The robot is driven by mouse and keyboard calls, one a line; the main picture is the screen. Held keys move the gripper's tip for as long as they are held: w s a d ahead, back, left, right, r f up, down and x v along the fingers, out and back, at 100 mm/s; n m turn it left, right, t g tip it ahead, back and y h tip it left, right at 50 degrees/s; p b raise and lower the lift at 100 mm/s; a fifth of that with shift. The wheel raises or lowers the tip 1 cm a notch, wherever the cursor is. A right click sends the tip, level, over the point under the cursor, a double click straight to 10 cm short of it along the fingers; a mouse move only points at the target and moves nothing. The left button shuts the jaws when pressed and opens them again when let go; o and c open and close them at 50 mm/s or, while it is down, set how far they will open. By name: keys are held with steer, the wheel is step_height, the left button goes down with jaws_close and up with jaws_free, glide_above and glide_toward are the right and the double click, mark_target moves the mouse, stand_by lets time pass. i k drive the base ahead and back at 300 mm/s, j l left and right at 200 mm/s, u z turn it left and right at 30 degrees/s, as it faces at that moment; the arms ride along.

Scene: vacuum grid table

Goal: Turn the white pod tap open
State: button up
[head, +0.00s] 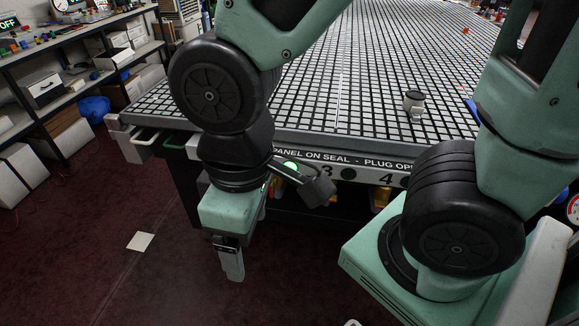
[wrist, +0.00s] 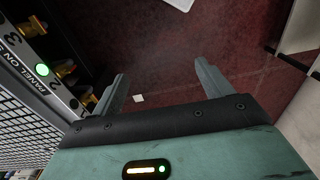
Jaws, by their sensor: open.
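A small pod (head: 414,103) with a dark top and a pale lower part stands on the table grid near its front edge, right of centre. It looks like the white pod, but its tap is too small to make out. My gripper (head: 231,264) hangs in front of the table's front edge, pointing down over the floor, well left of and below the pod. In the wrist view my gripper (wrist: 161,80) has its two fingers wide apart with only floor between them. The pod does not show in the wrist view.
The grid table (head: 330,110) has a labelled front panel (head: 345,160) with numbers; yellow fittings (wrist: 65,69) and a green light (wrist: 42,70) show beside it. A shelf (head: 70,95) with boxes stands at the left. A pale square (head: 140,241) lies on the open red floor.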

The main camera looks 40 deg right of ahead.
mark_target(416, 111)
steer(key=z, duration=1.75)
steer(key=i, duration=0.8)
